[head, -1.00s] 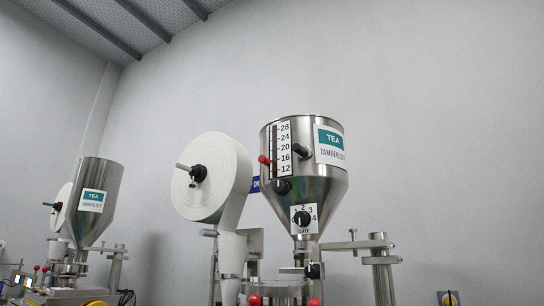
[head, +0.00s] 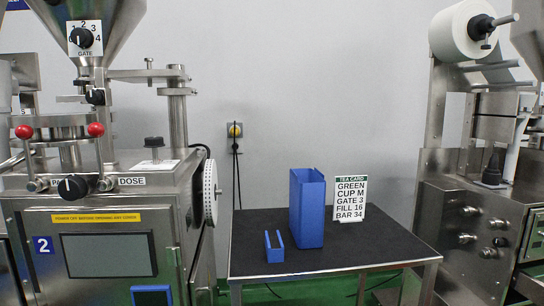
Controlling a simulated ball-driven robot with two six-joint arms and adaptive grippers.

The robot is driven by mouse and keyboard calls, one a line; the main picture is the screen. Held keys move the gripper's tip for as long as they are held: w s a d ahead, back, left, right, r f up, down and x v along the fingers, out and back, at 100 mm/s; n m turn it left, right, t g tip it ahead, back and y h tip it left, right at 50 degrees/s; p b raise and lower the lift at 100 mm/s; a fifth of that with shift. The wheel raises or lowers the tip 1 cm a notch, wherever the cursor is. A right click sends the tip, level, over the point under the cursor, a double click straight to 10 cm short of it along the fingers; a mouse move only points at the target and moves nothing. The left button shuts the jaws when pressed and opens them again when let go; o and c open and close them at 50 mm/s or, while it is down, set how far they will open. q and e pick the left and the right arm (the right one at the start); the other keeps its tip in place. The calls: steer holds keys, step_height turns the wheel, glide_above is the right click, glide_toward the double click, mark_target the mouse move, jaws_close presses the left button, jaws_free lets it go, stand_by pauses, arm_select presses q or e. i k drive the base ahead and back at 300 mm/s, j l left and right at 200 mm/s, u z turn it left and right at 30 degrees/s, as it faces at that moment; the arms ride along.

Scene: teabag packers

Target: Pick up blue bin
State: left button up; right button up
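A tall blue bin (head: 307,208) stands upright on a dark-topped table (head: 365,246) between two steel machines in the head view. A much smaller blue open holder (head: 274,247) stands in front of it to the left, near the table's front edge. Which of the two counts as the blue bin I cannot tell by label; the tall one is the larger. Neither of my grippers is in view.
A tea card (head: 349,200) stands behind the tall bin to its right. Machine 2 (head: 100,215) flanks the table on the left, another steel machine (head: 475,225) on the right.

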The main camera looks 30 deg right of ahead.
mark_target(307, 207)
steer(key=z, duration=1.2)
steer(key=u, duration=1.25)
steer(key=z, duration=1.25)
steer(key=i+l+u, duration=0.15)
steer(key=l, duration=0.15)
steer(key=i+l+u, duration=0.1)
steer(key=l, duration=0.2)
steer(key=i+l+u, duration=0.3)
steer(key=l, duration=0.35)
steer(key=i+l+u, duration=0.1)
steer(key=l, duration=0.25)
